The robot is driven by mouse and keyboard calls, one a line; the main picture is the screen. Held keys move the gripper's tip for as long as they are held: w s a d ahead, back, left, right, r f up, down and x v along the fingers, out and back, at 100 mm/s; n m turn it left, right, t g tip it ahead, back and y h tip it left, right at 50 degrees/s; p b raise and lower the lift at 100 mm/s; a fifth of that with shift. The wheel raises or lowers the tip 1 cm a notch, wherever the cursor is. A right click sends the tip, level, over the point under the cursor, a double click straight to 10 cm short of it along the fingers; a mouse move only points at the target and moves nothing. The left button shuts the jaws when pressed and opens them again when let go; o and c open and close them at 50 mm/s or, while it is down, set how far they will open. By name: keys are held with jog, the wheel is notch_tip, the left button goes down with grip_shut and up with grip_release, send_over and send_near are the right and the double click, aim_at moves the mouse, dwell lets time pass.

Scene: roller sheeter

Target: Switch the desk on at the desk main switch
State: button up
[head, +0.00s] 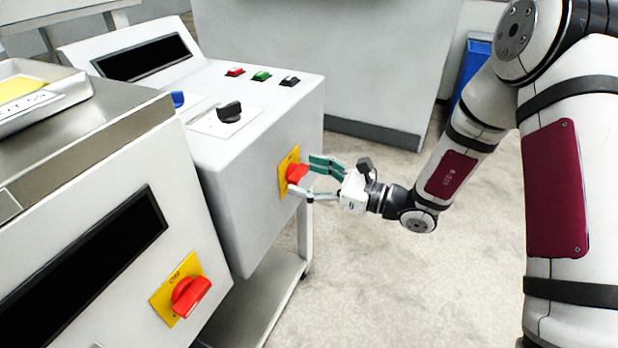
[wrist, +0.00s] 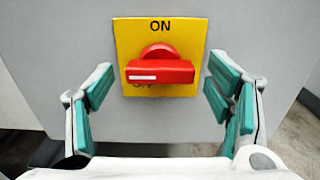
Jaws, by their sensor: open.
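A red rotary switch (head: 297,173) on a yellow plate (head: 284,178) sits on the right side face of the grey desk (head: 262,125). In the wrist view its red handle (wrist: 160,72) lies horizontal, with a white mark at its left end. ON is printed on the yellow plate (wrist: 190,35) above it; the lettering below is mostly hidden by the handle. My gripper (head: 304,175) is open in front of the switch. In the wrist view its fingers stand left and right of the handle, apart from it.
Another red switch (head: 190,294) on a yellow plate is on the nearer machine at lower left. The desk top carries a black knob (head: 229,111), several coloured buttons and a dark display (head: 143,57). A blue bin (head: 472,62) stands behind my arm. Floor right of the desk is clear.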

jog(key=shift+c, duration=0.3)
jog(key=c, duration=1.1)
jog(key=shift+r+m+p, duration=0.1)
jog(key=shift+m+p, duration=0.2)
jog(key=shift+p, duration=0.2)
jog(key=m+p, duration=0.3)
jog(key=p, duration=0.1)
jog(key=shift+r+m, duration=0.1)
jog(key=shift+m, duration=0.2)
jog(key=m+p, duration=0.4)
jog(key=p, duration=0.1)
jog(key=m+p, duration=0.2)
jog(key=m, duration=0.3)
jog(key=shift+p, duration=0.4)
jog(key=shift+w+f+m+p, duration=0.15)
jog(key=shift+m+p, duration=0.25)
jog(key=shift+m, duration=0.75)
jog(key=shift+s+f+m+p, duration=0.1)
jog(key=shift+m+p, duration=0.25)
jog(key=shift+m, duration=0.8)
